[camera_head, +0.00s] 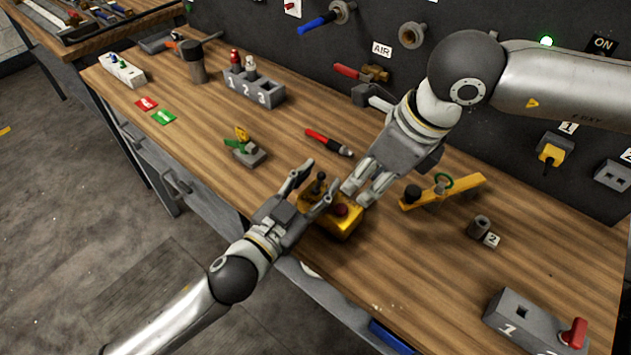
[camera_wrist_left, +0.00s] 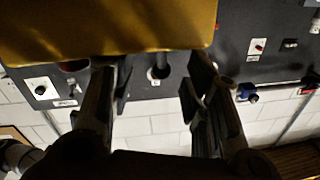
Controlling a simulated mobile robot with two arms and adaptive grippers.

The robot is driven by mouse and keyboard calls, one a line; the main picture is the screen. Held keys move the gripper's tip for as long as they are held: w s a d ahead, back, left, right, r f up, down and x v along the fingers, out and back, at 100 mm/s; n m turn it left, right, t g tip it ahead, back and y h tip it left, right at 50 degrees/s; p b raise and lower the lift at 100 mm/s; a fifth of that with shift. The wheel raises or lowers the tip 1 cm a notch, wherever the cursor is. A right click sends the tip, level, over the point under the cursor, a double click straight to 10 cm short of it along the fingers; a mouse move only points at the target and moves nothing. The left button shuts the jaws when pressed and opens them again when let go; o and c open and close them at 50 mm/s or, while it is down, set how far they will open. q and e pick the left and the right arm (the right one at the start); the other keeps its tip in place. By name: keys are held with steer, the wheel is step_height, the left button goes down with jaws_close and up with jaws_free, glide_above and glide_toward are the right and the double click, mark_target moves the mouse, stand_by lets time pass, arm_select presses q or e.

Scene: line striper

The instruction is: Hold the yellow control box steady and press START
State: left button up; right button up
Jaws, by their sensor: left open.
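The yellow control box (camera_head: 345,222) sits near the front edge of the wooden bench, with a red button and a dark upright knob on top. My left gripper (camera_head: 317,183) is open at the box's left side, its fingers spread near the knob. In the left wrist view the box's yellow face (camera_wrist_left: 110,28) fills the upper left, above the open left fingers (camera_wrist_left: 150,82). My right gripper (camera_head: 357,195) is just behind and right of the red button; its fingers are close together, and contact cannot be told. START lettering cannot be read.
A yellow bar with a black knob and green ring (camera_head: 445,190) lies to the right. A grey block with a green and yellow piece (camera_head: 245,152) stands left.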

arm_select(q)
jaws_close()
steer(key=shift+f, duration=0.1)
arm_select(e)
jaws_close()
stand_by(0.3)
arm_select(q)
steer(key=shift+f, duration=0.1)
stand_by(1.1)
